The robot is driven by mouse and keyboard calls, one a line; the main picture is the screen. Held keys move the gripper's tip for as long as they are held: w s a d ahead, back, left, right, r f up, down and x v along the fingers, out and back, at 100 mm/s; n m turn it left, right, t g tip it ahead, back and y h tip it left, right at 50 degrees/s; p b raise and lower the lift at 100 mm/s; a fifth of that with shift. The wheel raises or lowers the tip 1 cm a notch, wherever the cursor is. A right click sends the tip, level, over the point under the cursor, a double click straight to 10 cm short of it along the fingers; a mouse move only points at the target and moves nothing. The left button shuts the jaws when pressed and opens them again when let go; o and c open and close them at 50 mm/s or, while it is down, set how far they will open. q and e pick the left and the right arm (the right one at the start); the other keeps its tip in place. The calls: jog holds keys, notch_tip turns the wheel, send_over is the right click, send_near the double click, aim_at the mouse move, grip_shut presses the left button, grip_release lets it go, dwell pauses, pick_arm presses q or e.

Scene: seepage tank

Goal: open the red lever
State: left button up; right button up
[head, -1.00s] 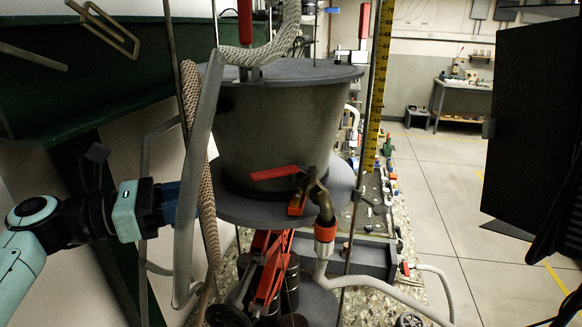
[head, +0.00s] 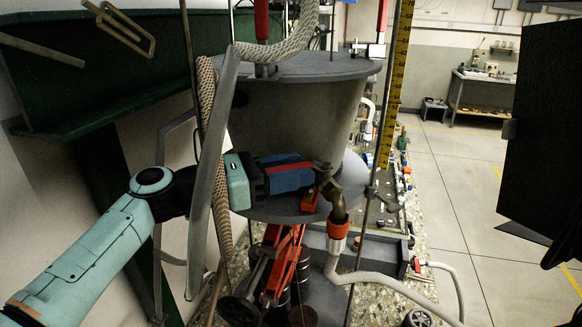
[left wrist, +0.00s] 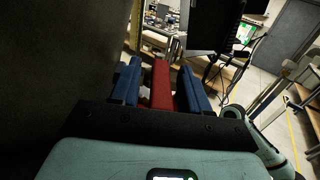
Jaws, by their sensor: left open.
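The red lever sits on a brass valve (head: 329,185) at the lower front of the grey tank (head: 292,115). My left gripper (head: 303,169) reaches in from the left, low in front of the tank wall. Its two blue fingers are spread, one above and one below the lever in the head view, and they hide most of it. In the left wrist view the red lever (left wrist: 161,85) lies between the blue fingers, with narrow gaps visible on both sides. My right gripper is not in view.
A grey hose (head: 380,281) runs from the valve. A rope (head: 212,130) and a metal bar (head: 203,190) stand close to my left arm. A yellow ruler (head: 395,80) is right of the tank.

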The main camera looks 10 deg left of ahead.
pick_arm(q)
jog(key=shift+d, duration=0.1)
grip_shut()
